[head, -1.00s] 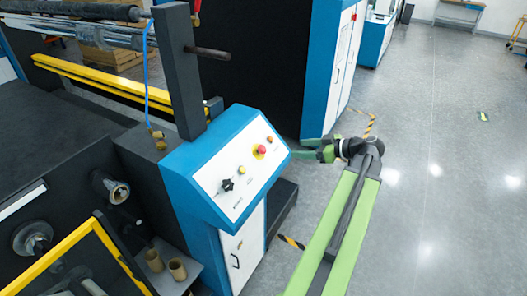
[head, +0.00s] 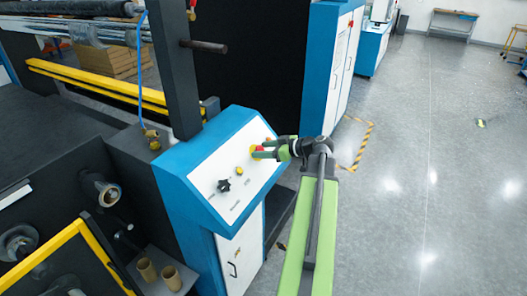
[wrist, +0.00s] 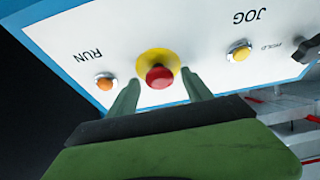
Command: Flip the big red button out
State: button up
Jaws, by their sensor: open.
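The big red button (wrist: 159,77) sits on a round yellow base on the white sloped control panel. In the head view the red button (head: 257,148) is partly hidden by my gripper (head: 257,152). In the wrist view my gripper (wrist: 158,88) is open, with one green finger on each side of the red button. The fingertips are close to the yellow base; I cannot tell whether they touch the button.
An orange button (wrist: 105,82) labelled RUN, a yellow button (wrist: 238,51) and a black knob (head: 223,185) are on the same panel. The blue console (head: 180,165) stands beside dark machinery. Open grey floor (head: 420,190) lies to the right.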

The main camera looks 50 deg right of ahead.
jog(key=shift+c, duration=0.2)
grip_shut()
jog(key=shift+s+d+r+p, duration=0.1)
jog(key=shift+s+r+p, duration=0.3)
jog(key=shift+r+p, duration=0.2)
jog(key=shift+f, duration=0.2)
jog(key=shift+o, duration=0.2)
grip_release()
jog(key=shift+r, duration=0.1)
jog(key=p+v, duration=0.6)
jog(key=v, duration=1.1)
jog(key=shift+s, duration=0.25)
